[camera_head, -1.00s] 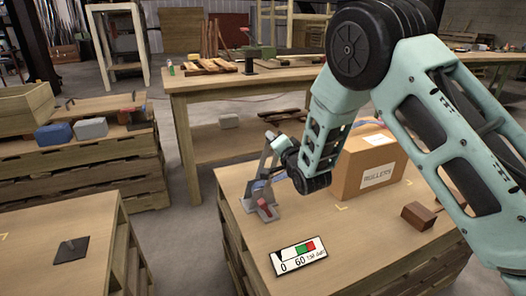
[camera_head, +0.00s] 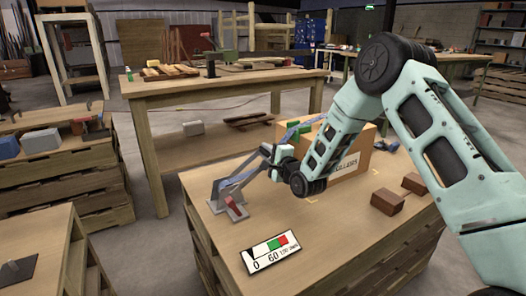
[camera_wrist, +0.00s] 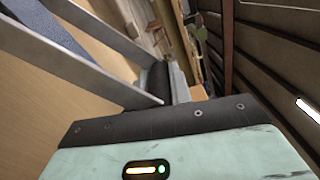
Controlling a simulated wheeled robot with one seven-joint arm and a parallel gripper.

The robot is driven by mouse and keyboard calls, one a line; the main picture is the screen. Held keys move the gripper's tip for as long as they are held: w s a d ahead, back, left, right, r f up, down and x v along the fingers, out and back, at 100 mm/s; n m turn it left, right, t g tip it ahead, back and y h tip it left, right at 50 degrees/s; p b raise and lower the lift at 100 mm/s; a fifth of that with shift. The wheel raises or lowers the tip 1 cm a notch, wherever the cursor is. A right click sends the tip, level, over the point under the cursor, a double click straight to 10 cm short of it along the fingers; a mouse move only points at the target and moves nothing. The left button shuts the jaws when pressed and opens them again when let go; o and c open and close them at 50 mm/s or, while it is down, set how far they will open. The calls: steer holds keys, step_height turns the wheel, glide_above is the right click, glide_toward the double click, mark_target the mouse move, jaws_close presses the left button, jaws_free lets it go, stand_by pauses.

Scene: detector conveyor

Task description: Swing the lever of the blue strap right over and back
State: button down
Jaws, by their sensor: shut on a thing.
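The blue strap (camera_head: 240,177) runs from a grey metal ratchet up to a cardboard box (camera_head: 352,166), which my arm partly hides. The strap also shows in the wrist view (camera_wrist: 56,28). The ratchet's base with a red part (camera_head: 235,206) sits on the near table. Its grey two-armed lever (camera_head: 236,183) leans up and right from there, and its two bars show in the wrist view (camera_wrist: 80,55). My gripper (camera_head: 270,157) is shut on the lever's far end, at a dark crossbar (camera_wrist: 154,84). The fingers' exact contact is partly hidden.
A gauge card (camera_head: 271,253) marked 0 and 60 lies on the table's front. Two brown blocks (camera_head: 388,202) (camera_head: 415,184) sit to the right of the box. A larger workbench (camera_head: 230,87) stands behind. The table is clear between the card and the blocks.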

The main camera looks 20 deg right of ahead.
steer(key=shift+s+a+f, duration=0.1)
steer(key=shift+a+f, duration=0.2)
steer(key=shift+f, duration=0.2)
steer(key=c, duration=1.3)
jaws_free()
steer(key=shift+d+r, duration=0.1)
steer(key=shift+d, duration=0.05)
steer(key=shift+s+d, duration=0.15)
steer(key=shift+s, duration=0.05)
steer(key=s+d+p, duration=0.2)
steer(key=s+d, duration=0.1)
steer(key=s, duration=1.3)
steer(key=shift+s, duration=0.25)
steer(key=shift+d, duration=0.1)
